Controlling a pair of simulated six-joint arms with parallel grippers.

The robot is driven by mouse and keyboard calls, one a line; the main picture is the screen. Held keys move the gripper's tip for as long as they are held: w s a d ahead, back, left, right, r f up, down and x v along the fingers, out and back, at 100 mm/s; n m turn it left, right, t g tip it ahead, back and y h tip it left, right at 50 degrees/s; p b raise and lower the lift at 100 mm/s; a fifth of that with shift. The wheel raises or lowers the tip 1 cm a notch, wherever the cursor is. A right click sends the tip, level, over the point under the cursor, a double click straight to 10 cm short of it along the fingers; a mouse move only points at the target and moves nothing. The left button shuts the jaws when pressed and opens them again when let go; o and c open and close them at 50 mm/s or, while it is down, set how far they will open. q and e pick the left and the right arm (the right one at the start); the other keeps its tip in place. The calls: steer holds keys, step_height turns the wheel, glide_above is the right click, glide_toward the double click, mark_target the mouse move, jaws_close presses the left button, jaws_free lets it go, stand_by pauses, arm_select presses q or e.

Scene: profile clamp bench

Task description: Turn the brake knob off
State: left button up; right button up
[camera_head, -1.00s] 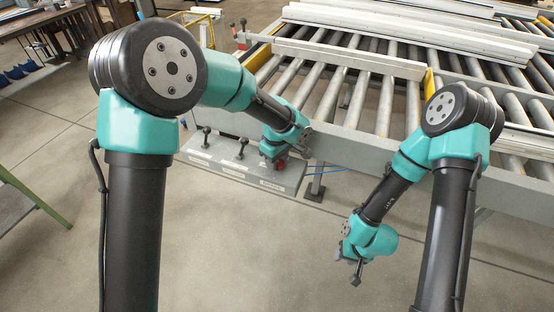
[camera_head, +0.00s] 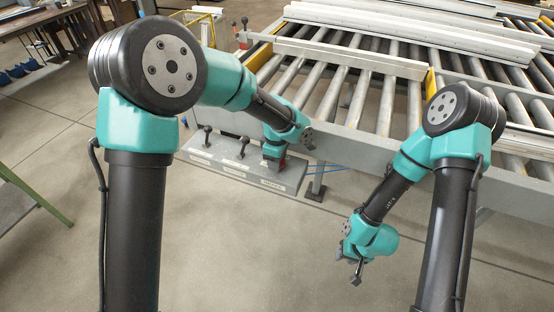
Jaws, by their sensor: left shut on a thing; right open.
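The grey control box (camera_head: 228,172) stands at the near left corner of the roller bench, with white labels along its front edge. Two black levers (camera_head: 207,136) and (camera_head: 243,147) stand up from its left and middle parts. The red brake knob (camera_head: 283,163) is at the box's right end, mostly hidden by my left gripper. My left gripper (camera_head: 276,161) points down over it and is shut on it. My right gripper (camera_head: 357,272) hangs open and empty over the bare floor, well to the right of the box.
The roller bench (camera_head: 340,85) fills the upper right, with pale profiles (camera_head: 350,58) lying across its rollers. Yellow clamp parts (camera_head: 430,83) stand by the profile's ends. Blue cables (camera_head: 328,168) run beside the box. The floor in front is clear.

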arm_select(q)
steer(key=o, duration=0.8)
steer(key=shift+o, duration=0.2)
step_height(320, 180, up, 18)
steer(key=shift+f, duration=0.25)
